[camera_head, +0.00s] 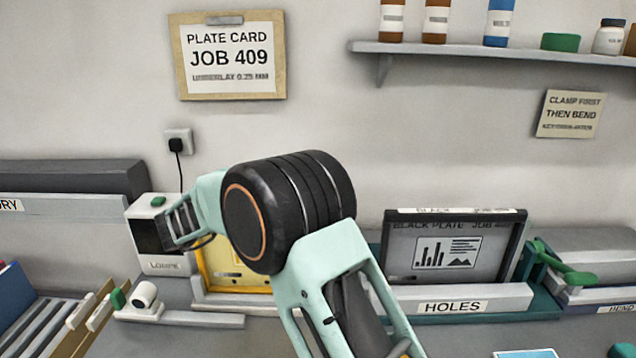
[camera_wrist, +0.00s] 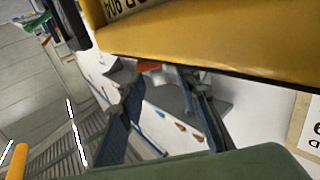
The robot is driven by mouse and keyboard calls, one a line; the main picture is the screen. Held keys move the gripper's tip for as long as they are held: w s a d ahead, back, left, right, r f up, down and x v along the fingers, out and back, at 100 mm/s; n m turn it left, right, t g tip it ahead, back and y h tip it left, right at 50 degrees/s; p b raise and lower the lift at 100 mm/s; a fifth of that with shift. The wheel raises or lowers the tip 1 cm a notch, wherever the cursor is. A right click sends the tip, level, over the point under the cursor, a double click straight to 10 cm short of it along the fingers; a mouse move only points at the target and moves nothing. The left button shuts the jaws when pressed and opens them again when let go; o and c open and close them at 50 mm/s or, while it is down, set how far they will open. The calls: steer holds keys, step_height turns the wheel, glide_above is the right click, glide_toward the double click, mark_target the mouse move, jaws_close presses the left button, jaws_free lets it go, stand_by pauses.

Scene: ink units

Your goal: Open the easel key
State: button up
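I cannot tell for sure which part is the easel key. A green lever (camera_head: 568,266) sticks out at the right of the teal base, beside the black-framed plate (camera_head: 432,258). A smaller green knob (camera_head: 118,299) shows at the far left, by a white roller. A yellow plate (camera_head: 225,262) stands in the middle, mostly hidden behind my arm. My gripper (camera_head: 180,228) is in front of the white loupe box, at the left. In the wrist view its two dark fingers (camera_wrist: 160,88) are apart with nothing clearly held, and a yellow panel (camera_wrist: 210,45) is close.
The loupe box (camera_head: 160,262) with a cable stands on the bench at left. A shelf (camera_head: 500,50) with bottles is on the wall at right. A strip marked HOLES (camera_head: 470,304) lies before the black-framed plate. Racks (camera_head: 40,320) fill the left front.

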steer(key=v, duration=0.8)
steer(key=shift+a, duration=0.15)
steer(key=shift+s, duration=0.1)
